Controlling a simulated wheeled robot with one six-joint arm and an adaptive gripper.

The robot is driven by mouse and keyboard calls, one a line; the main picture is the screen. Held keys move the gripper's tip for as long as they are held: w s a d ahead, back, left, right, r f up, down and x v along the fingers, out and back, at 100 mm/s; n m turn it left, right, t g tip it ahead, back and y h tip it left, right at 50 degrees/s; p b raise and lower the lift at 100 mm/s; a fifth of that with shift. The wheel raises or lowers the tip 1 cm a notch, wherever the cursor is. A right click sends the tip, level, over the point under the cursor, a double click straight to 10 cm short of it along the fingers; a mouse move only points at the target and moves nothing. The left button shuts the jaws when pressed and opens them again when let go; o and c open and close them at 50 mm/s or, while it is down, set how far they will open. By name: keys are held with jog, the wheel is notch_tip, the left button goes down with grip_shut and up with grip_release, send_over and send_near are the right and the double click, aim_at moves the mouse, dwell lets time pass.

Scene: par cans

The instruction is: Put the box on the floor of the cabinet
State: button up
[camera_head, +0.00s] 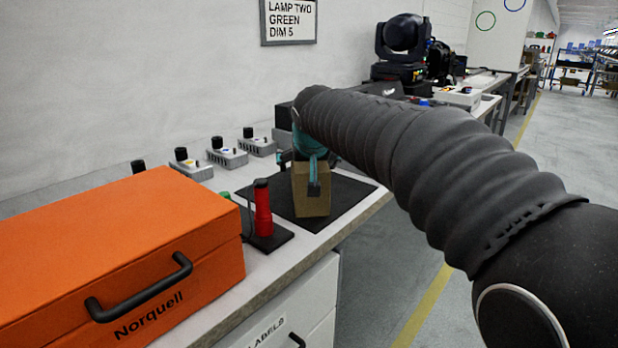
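A tan cardboard box (311,204) stands upright on a black mat (351,194) on the workbench. My gripper (313,172), teal and dark, comes down over the box from above. One finger shows in front of the box's near face; the far side of the box is hidden. Whether the fingers press on the box cannot be told. The box seems to rest on the mat. A white drawer front (290,318) with a "LABELS" tag is under the bench. No open cabinet interior is visible.
An orange Norquell case (110,255) and a red torch-like object (263,210) stand left of the mat. Several small grey units with black knobs (228,155) line the wall. Stage lights (402,45) are behind. Open floor (395,285) lies right of the bench.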

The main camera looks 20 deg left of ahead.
jog(key=c, duration=1.5)
jog(key=shift+r, duration=0.15)
